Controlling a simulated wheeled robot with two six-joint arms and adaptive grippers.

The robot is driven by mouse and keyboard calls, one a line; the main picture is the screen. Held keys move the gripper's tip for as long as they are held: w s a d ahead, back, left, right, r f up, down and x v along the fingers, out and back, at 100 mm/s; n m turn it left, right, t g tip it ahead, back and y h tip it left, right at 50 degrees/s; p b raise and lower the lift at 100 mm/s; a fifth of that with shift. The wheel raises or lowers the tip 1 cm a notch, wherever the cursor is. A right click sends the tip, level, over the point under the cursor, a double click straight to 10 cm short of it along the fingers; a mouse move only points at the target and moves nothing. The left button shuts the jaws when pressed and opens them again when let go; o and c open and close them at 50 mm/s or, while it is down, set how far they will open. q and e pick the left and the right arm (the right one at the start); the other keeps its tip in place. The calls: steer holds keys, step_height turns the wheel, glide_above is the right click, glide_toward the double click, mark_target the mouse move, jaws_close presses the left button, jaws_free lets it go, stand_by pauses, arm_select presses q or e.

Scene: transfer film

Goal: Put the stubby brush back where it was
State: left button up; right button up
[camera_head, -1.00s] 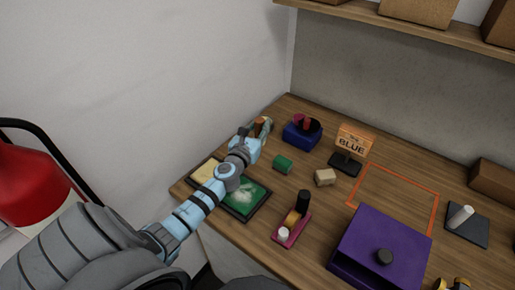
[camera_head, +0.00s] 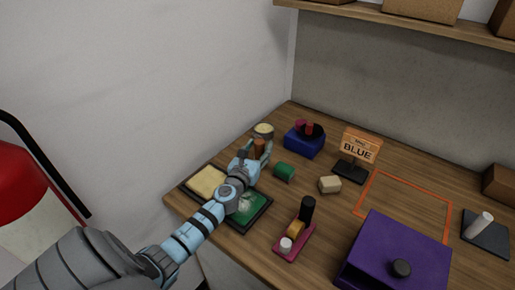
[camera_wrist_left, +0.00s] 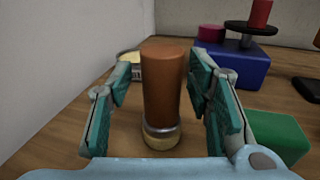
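The stubby brush (camera_wrist_left: 163,88) has an orange-brown handle, a metal band and a pale bristle end. It stands upright, bristles down, between the fingers of my left gripper (camera_wrist_left: 161,100). A narrow gap shows between the brush and the left finger, so the gripper looks open around it. In the head view the brush handle (camera_head: 258,148) shows just beyond my left gripper (camera_head: 256,158), near the table's left back edge. A round tin (camera_head: 264,130) stands behind it. The gripper hides the brush's lower part there. My right gripper is not in view.
A green block (camera_head: 285,172) lies close to the gripper's right. A blue box (camera_head: 303,144) with a dark disc stands behind. A dark tray (camera_head: 262,213) lies under my left arm. A beige block (camera_head: 330,185), a BLUE sign (camera_head: 357,148) and a purple box (camera_head: 390,250) are further right.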

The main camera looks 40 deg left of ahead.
arm_select(q)
steer(key=shift+r+p, duration=0.3)
steer(key=v, duration=1.2)
